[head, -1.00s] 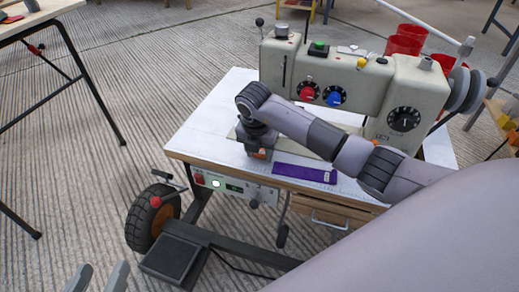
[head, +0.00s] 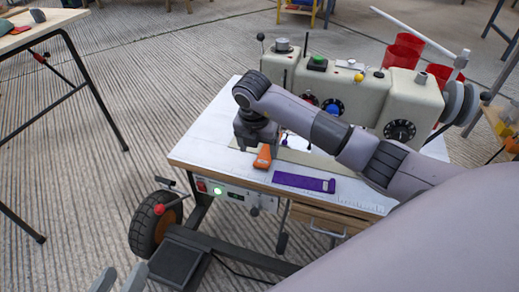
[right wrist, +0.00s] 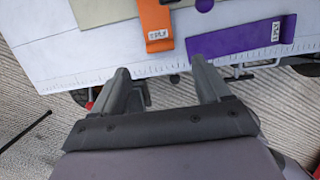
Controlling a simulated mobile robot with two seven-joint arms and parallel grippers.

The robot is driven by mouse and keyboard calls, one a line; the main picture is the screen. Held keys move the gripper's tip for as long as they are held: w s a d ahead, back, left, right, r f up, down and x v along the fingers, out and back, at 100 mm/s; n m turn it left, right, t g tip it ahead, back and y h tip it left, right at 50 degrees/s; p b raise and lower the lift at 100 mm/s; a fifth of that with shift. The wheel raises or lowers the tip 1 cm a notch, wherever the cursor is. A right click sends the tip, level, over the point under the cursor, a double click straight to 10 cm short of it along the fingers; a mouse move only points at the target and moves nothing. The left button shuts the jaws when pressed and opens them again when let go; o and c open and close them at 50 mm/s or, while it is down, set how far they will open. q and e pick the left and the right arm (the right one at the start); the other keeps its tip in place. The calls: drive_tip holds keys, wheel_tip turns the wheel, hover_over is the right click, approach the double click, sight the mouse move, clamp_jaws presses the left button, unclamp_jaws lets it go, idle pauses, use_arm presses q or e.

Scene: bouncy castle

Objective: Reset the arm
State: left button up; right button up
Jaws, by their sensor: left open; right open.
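My right arm reaches over the sewing table from the right in the head view. Its gripper (right wrist: 162,88) is open and empty in the right wrist view, its two fingers apart over the table's front edge. An orange strip (head: 263,157) lies flat on the table just by this gripper in the head view; it also shows in the right wrist view (right wrist: 155,25), beyond the fingers. A purple strip (head: 303,183) lies to its right along the front edge, also in the right wrist view (right wrist: 240,43). My left gripper (head: 119,279) is open at the bottom left, only its fingertips in view.
A cream sewing machine (head: 350,95) stands on the white table (head: 210,140), close behind my right arm. Red cylinders (head: 405,50) stand behind it. A wheel (head: 155,223) and a pedal (head: 178,262) are below. Another table (head: 40,25) is at left, with open floor between.

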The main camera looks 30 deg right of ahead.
drive_tip(key=shift+r, duration=0.25)
drive_tip(key=shift+a, duration=0.1)
